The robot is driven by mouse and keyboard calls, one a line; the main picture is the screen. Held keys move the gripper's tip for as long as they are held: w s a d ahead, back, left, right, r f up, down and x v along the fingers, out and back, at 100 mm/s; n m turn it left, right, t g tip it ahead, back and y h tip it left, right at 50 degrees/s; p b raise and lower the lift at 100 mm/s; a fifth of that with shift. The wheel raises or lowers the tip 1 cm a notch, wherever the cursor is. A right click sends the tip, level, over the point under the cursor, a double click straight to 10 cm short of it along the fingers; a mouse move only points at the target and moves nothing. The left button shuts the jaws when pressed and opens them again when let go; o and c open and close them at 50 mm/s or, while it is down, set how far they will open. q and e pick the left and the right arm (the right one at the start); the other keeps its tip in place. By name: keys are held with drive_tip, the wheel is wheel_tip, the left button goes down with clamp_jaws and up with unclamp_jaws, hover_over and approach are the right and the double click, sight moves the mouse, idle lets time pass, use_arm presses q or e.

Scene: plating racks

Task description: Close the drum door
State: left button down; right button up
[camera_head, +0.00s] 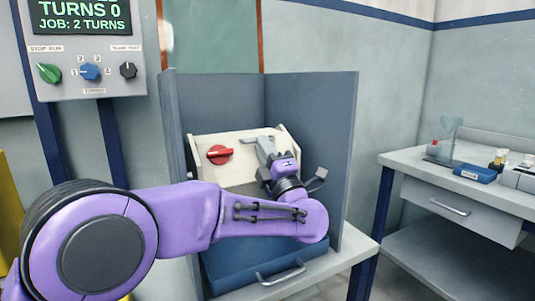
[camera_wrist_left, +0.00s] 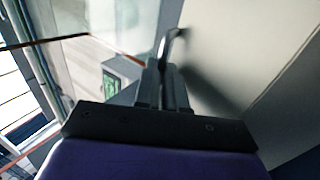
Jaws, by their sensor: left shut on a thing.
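The drum door appears to be the cream panel (camera_head: 238,172) inside the grey three-sided booth. It tilts back, and a red knob (camera_head: 219,154) sits at its left. In the left wrist view the cream panel (camera_wrist_left: 245,45) fills the right side, with a thin metal handle (camera_wrist_left: 174,40) standing off it. My left gripper (camera_head: 266,144) reaches over the panel's right part. Its fingers (camera_wrist_left: 166,75) are close together around the handle's near end. My forearm and wrist hide the panel's lower right and part of the booth. My right gripper is not in view.
Grey booth walls (camera_head: 320,115) rise behind and right of the panel. A blue box (camera_head: 228,265) with a metal handle is below. A control box (camera_head: 85,50) with several knobs and a screen reading "TURNS 0" hangs upper left. A side table (camera_head: 410,159) holding small items stands right.

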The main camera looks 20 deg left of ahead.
use_arm(q)
drive_tip(key=shift+a+f, duration=0.1)
drive_tip(key=shift+f, duration=0.2)
drive_tip(key=c, duration=1.6)
unclamp_jaws()
drive_tip(key=o, duration=0.4)
drive_tip(key=shift+s+a+r, duration=0.1)
drive_tip(key=shift+s, duration=0.1)
drive_tip(key=shift+s+r, duration=0.1)
drive_tip(key=shift+s, duration=0.05)
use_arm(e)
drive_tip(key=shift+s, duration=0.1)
